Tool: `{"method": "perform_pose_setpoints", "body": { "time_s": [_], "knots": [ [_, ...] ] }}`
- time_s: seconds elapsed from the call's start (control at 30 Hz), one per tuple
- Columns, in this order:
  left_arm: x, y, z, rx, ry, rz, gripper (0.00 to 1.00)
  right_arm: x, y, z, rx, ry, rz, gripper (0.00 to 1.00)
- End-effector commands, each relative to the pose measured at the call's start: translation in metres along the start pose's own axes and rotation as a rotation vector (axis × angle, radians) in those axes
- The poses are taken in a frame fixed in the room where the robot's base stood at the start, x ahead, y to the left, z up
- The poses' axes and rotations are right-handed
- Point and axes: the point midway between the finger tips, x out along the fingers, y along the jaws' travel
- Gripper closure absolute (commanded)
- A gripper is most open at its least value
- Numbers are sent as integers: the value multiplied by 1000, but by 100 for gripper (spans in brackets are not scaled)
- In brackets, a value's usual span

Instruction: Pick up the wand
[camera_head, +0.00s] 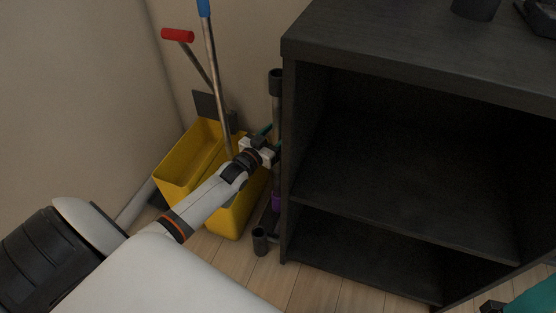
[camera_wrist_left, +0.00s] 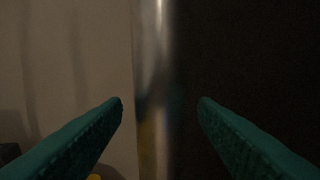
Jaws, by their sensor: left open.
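What looks like the wand is an upright grey metal tube with a dark top (camera_head: 276,82), close beside the left side of the black shelf unit. In the left wrist view its shiny shaft (camera_wrist_left: 152,70) runs vertically between the fingers. My left gripper (camera_head: 271,141) is open at the tube, with its green fingertips (camera_wrist_left: 161,103) on either side of the shaft and gaps showing. The lower tube is partly hidden behind my wrist. A teal piece at the bottom right corner of the head view may be part of my right gripper; its jaws cannot be made out.
The black shelf unit (camera_head: 400,75) stands just right of the tube, with empty shelves. A yellow mop bucket (camera_head: 180,160) with blue-topped and red-topped handles stands to the left. A short dark cylinder (camera_head: 260,241) is on the wooden floor. The wall is close behind.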

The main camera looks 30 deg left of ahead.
Motion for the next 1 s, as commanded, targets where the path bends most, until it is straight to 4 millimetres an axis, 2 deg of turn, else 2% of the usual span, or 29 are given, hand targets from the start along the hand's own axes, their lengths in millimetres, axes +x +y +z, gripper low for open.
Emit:
{"method": "perform_pose_setpoints", "body": {
  "time_s": [0.13,0.37,0.7,1.0],
  "knots": [
    [13,0,-1,1,1,0,46,-7,0,-2,-1,1,0,27],
    [14,0,0,1,3,0,46,-6,0,-2,-1,2,0,27],
    [13,0,0,1,2,0,100,-6,0,-2,0,3,0,27],
    [14,0,1,1,-1,0,100,-6,0,-2,0,3,0,27]
  ]
}}
